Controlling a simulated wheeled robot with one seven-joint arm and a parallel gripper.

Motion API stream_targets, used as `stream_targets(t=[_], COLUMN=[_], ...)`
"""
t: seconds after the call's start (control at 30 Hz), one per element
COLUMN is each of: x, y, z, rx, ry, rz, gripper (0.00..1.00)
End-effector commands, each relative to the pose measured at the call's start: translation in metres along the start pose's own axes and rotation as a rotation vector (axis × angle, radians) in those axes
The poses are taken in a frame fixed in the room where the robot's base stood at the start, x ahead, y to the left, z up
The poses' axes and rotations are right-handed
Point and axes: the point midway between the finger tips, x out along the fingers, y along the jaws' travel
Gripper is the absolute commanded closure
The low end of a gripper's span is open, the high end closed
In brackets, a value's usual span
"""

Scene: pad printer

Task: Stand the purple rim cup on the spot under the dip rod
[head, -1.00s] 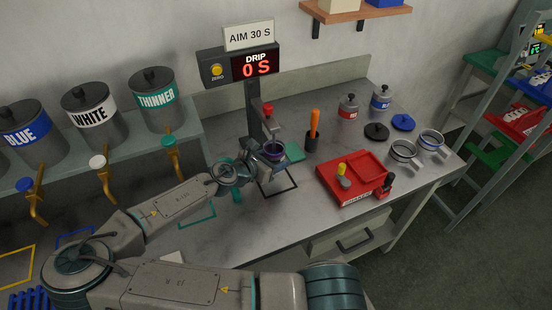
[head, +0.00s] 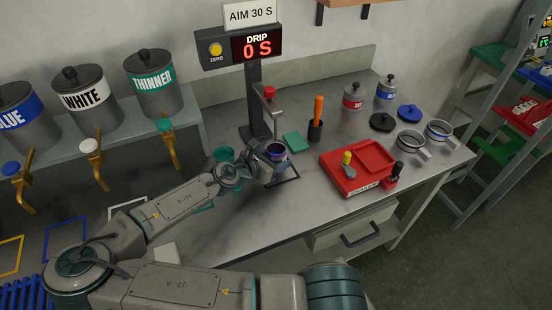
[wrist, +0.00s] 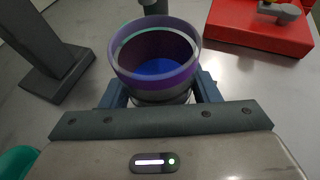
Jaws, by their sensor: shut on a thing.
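The purple rim cup (head: 276,149) is held upright by my gripper (head: 270,160), low over the bench in front of the drip stand. In the wrist view the cup (wrist: 155,75) sits between the two jaws (wrist: 160,88), with blue at its bottom inside. The dip rod (head: 269,112), with a red knob on top, hangs from the stand's arm just behind and above the cup. I cannot tell whether the cup's base touches the bench.
A red shaker (head: 352,178) stands to the right, and an orange-handled tool in a dark holder (head: 316,128) behind. A green pad (head: 294,142) lies near the stand post (head: 254,95). Two grey cups (head: 410,141) are farther right.

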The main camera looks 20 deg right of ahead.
Motion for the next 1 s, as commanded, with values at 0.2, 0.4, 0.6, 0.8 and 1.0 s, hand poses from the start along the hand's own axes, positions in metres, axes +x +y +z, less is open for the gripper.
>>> stream_targets(t=[0.2,0.4,0.6,0.8,1.0], x=[0.001,0.002,0.004,0.004,0.004], y=[0.0,0.0,0.0,0.0,0.0], z=[-0.002,-0.006,-0.01,-0.011,-0.011], rx=[0.0,0.0,0.0,0.0,0.0], ry=[0.0,0.0,0.0,0.0,0.0], rz=[0.0,0.0,0.0,0.0,0.0], gripper=[0.75,0.75,0.75,0.19,0.19])
